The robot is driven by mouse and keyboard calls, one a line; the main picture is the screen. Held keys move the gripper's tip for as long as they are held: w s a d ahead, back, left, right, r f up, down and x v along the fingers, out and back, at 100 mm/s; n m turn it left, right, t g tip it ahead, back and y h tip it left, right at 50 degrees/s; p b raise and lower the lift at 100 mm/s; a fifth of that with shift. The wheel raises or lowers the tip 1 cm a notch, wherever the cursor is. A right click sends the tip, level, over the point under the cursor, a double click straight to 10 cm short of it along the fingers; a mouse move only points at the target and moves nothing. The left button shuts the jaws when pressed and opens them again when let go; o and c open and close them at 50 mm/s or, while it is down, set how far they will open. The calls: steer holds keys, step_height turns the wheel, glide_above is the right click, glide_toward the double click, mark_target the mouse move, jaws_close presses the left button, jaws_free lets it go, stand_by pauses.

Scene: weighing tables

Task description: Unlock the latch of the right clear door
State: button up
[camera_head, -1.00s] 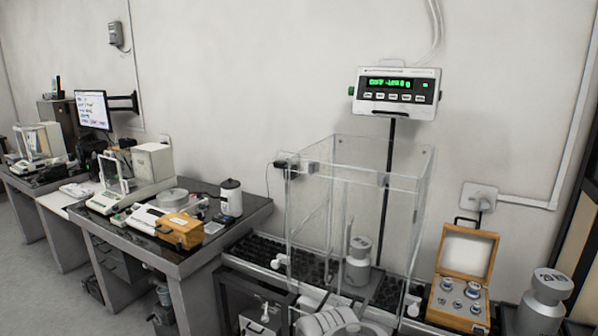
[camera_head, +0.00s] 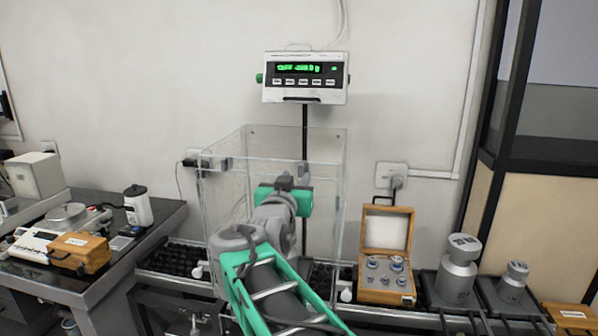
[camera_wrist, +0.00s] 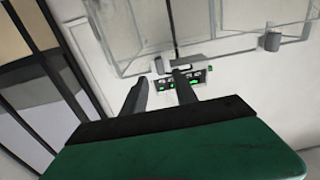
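The clear box (camera_head: 225,200) stands below the scale display, with its clear door panels partly behind my arm. A small grey block (camera_head: 224,164) sits at its upper left edge. I cannot tell which fitting is the right door's latch. My green-bodied gripper (camera_head: 285,181) is raised in front of the box's upper part, fingers pointing towards it. In the wrist view the two dark fingers (camera_wrist: 160,78) are apart with nothing between them. Clear box edges cross the top of that view, with a grey cylindrical fitting (camera_wrist: 271,41) at the right.
The scale display (camera_head: 303,78) is on a pole behind the box. A wooden weight case (camera_head: 386,289) stands open to the right, beside large metal weights (camera_head: 458,270). A side table (camera_head: 155,222) with instruments is at left. A dark-framed partition (camera_head: 545,160) is at far right.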

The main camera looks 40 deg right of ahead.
mark_target(300, 171)
steer(key=p+x, duration=0.1)
steer(key=x, duration=0.4)
steer(key=shift+f, duration=0.1)
steer(key=shift+c, duration=0.3)
steer(key=shift+a, duration=0.1)
jaws_close()
